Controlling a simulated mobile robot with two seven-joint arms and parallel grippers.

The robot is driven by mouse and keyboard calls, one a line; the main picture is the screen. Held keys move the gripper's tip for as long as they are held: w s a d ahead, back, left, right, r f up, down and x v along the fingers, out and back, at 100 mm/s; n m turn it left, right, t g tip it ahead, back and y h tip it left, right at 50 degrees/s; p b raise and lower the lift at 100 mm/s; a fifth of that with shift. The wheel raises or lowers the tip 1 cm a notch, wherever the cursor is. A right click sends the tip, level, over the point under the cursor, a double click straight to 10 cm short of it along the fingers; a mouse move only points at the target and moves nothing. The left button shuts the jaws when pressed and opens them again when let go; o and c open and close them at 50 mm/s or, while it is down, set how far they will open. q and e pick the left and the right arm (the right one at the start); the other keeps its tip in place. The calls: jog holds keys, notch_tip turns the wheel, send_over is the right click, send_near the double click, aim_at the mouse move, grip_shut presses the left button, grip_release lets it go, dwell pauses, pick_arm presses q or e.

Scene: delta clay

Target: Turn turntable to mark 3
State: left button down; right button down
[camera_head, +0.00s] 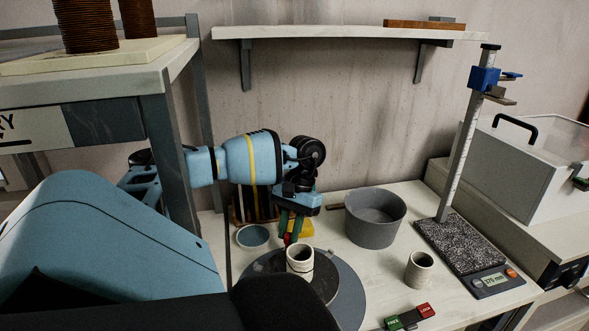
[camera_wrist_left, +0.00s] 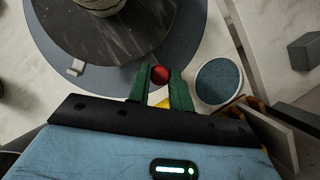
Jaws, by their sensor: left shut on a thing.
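The turntable (camera_head: 347,290) is a grey disc with a dark, marbled round top, standing on the bench; in the wrist view (camera_wrist_left: 190,40) its rim and a small pale tab (camera_wrist_left: 75,68) show. A cream cup with dark bands (camera_head: 299,262) stands upright on the top. My left gripper (camera_head: 290,237) reaches down at the turntable's back edge. Its green fingers (camera_wrist_left: 161,82) are shut on a red knob (camera_wrist_left: 160,74) at the rim. My dark arm part hides the turntable's front left. I cannot read any mark numbers. My right gripper is not in view.
A blue bowl (camera_head: 253,237) stands close left of the gripper. A grey tub (camera_head: 375,217), a second cup (camera_head: 419,269) and a height gauge on a speckled base (camera_head: 455,244) stand to the right. A block with green and red ends (camera_head: 410,317) lies in front.

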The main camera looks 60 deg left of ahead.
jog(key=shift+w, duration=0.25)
pick_arm(q)
jog(key=c, duration=1.3)
grip_release()
jog(key=shift+o, duration=0.2)
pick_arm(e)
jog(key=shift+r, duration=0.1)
pick_arm(q)
jog(key=shift+w+r, duration=0.1)
jog(key=shift+w+r, duration=0.15)
jog(key=shift+r, duration=0.1)
jog(key=v, duration=0.4)
jog(key=p+v, duration=0.1)
jog(key=v, duration=0.2)
jog(key=shift+a+r, duration=0.1)
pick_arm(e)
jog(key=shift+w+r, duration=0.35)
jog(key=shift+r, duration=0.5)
